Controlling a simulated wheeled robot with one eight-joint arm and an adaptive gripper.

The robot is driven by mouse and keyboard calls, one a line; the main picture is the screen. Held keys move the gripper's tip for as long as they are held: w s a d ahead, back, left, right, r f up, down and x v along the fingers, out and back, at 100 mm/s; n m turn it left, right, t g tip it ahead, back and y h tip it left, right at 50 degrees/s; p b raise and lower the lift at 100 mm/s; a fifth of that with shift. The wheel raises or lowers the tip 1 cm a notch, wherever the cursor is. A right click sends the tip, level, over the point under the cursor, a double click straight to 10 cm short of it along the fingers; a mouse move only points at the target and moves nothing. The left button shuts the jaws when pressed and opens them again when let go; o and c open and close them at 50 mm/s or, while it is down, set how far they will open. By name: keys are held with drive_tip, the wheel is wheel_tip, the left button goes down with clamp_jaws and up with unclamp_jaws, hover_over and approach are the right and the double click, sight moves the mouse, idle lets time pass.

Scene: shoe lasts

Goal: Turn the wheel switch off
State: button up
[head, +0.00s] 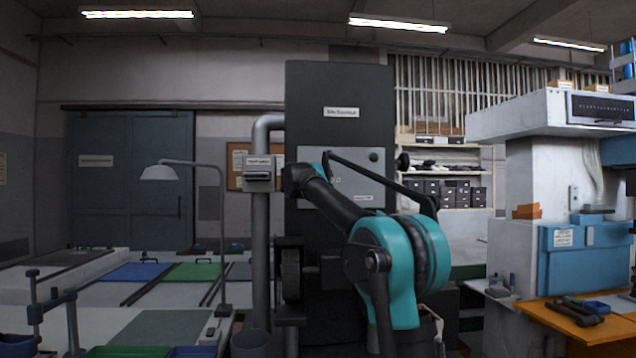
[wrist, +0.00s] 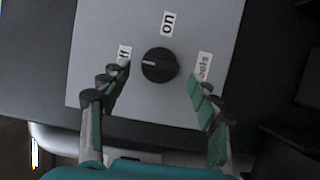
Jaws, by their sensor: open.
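The wheel switch is a round black knob (wrist: 160,65) on a light grey panel (wrist: 90,45) in the wrist view. Its white pointer mark is on the left side, facing a label that reads partly "ff" (wrist: 124,54). An "on" label (wrist: 167,23) is above the knob, and a third label (wrist: 204,66) is at its right, partly covered. My gripper (wrist: 161,78) is open, with one finger left and one right of the knob, both apart from it. In the head view the grey panel (head: 382,180) is on a tall dark cabinet; my arm hides part of it, and I cannot make out the knob or gripper there.
A grey pipe (head: 261,225) and a dark wheel (head: 290,275) stand left of my arm. A lamp (head: 159,173) rises further left. At right are a white machine (head: 545,165) and an orange bench top (head: 550,312) with tools.

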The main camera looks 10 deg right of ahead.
drive_tip(key=v, duration=1)
drive_tip(key=shift+s, duration=0.4)
drive_tip(key=shift+a, duration=0.1)
drive_tip(key=s+d+f+m+g, duration=0.3)
drive_tip(key=s+d+f, duration=0.2)
drive_tip(key=f, duration=0.7)
drive_tip(key=s+d+f+m+g, duration=0.25)
drive_tip(key=s+d+f, duration=0.3)
drive_tip(key=f, duration=0.65)
drive_tip(key=s+d+f+m+g, duration=0.3)
drive_tip(key=s+d+f, duration=0.15)
drive_tip(key=f, duration=0.65)
drive_tip(key=s+a+f+m+g+y, duration=0.2)
drive_tip(key=s+f+y, duration=0.1)
drive_tip(key=s+f, duration=1.1)
drive_tip(key=s+a+f+m+g+y, duration=0.2)
drive_tip(key=s+f+m+y, duration=0.1)
drive_tip(key=s+f, duration=1.2)
drive_tip(key=shift+a+y, duration=0.4)
drive_tip(key=shift+y, duration=0.1)
